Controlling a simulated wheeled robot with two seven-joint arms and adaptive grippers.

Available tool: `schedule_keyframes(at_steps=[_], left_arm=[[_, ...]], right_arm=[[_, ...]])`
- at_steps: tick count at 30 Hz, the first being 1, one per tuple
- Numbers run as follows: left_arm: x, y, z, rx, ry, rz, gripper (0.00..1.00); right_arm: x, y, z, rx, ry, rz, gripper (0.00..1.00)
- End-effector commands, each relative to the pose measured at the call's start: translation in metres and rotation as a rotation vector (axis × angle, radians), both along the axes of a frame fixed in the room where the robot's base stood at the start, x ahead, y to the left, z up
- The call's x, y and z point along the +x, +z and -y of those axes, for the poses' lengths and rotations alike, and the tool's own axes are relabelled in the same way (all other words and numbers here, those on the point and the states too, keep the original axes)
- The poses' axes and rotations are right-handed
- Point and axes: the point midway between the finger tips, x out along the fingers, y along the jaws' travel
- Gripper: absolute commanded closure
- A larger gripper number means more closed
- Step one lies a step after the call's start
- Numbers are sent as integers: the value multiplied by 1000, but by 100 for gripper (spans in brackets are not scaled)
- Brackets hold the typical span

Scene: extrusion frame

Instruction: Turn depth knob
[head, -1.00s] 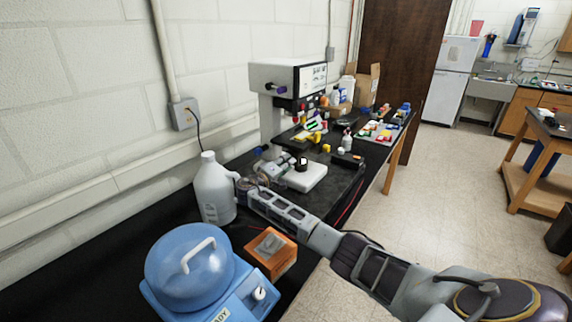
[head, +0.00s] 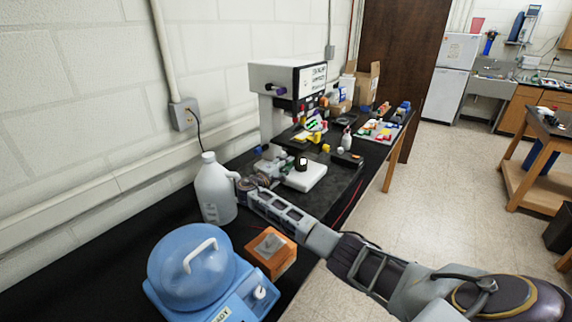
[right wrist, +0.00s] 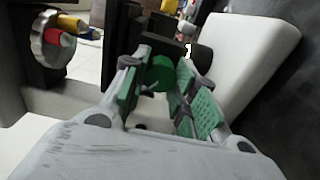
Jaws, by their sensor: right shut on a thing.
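A white block-shaped device (head: 308,178) with a small black knob (head: 301,163) on it lies on the black bench in the head view. I take this black knob to be the depth knob. My right gripper (head: 282,162) reaches in from the left side of this device. The fingers hide much of the contact. My left gripper is not in view.
A grey-white machine (head: 285,78) with side knobs stands behind. A white jug (head: 214,190), an orange box (head: 270,252) and a blue lidded device (head: 190,255) stand near my right forearm. A silver-rimmed dial (right wrist: 50,40) shows beside the fingers. Small bottles and coloured parts lie farther back.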

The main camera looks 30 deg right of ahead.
Motion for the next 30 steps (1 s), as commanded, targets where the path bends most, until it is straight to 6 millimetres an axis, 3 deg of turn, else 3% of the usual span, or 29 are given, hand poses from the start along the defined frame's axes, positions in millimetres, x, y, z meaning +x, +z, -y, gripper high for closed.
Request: schedule_keyframes(at_steps=[7,8,12,23,30], left_arm=[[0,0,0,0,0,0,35],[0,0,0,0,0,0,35],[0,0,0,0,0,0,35],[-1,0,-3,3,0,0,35],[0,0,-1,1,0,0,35]], right_arm=[[2,4,-1,-2,5,7,96],[2,4,-1,-2,5,7,68],[2,5,-1,-2,5,8,50],[1,2,-1,0,2,4,49],[-4,1,-13,-1,3,4,49]])
